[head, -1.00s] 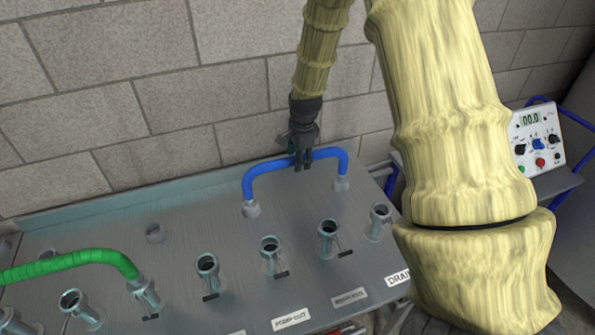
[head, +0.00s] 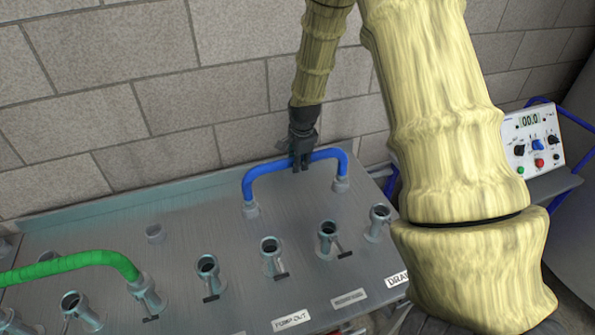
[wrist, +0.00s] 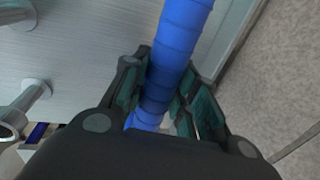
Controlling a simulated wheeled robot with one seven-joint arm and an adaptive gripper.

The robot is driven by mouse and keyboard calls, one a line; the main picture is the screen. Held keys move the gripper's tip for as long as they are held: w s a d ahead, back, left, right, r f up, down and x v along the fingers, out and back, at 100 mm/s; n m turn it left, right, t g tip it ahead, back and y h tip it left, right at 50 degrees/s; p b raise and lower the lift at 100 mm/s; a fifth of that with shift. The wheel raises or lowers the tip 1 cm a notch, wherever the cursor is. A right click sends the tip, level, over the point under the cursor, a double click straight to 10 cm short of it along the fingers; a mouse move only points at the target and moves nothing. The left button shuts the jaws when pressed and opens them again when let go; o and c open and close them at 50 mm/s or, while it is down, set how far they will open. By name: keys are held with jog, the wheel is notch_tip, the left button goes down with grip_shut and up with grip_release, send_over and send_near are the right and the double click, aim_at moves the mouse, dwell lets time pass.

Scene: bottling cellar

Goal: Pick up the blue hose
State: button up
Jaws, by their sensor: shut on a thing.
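The blue hose (head: 262,172) is a U-shaped bend with a grey coupling at each end, at the back right of the steel panel (head: 205,225). Its couplings (head: 251,210) and (head: 341,184) stand at the panel's surface; I cannot tell whether they are clear of it. My gripper (head: 300,168) comes down from above onto the middle of the hose and is shut on it. In the wrist view the hose (wrist: 175,60) runs between the two finger pads of my gripper (wrist: 165,97).
A green hose (head: 75,257) lies at the left of the panel. Several open steel ports (head: 270,247) with small handles stand along its front. A brick wall (head: 130,90) rises behind. A control box (head: 534,142) on a blue-framed cart stands at the right.

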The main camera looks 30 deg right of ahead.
jog(key=shift+r, duration=0.2)
jog(key=shift+r+b, duration=1.5)
jog(key=shift+r, duration=3.4)
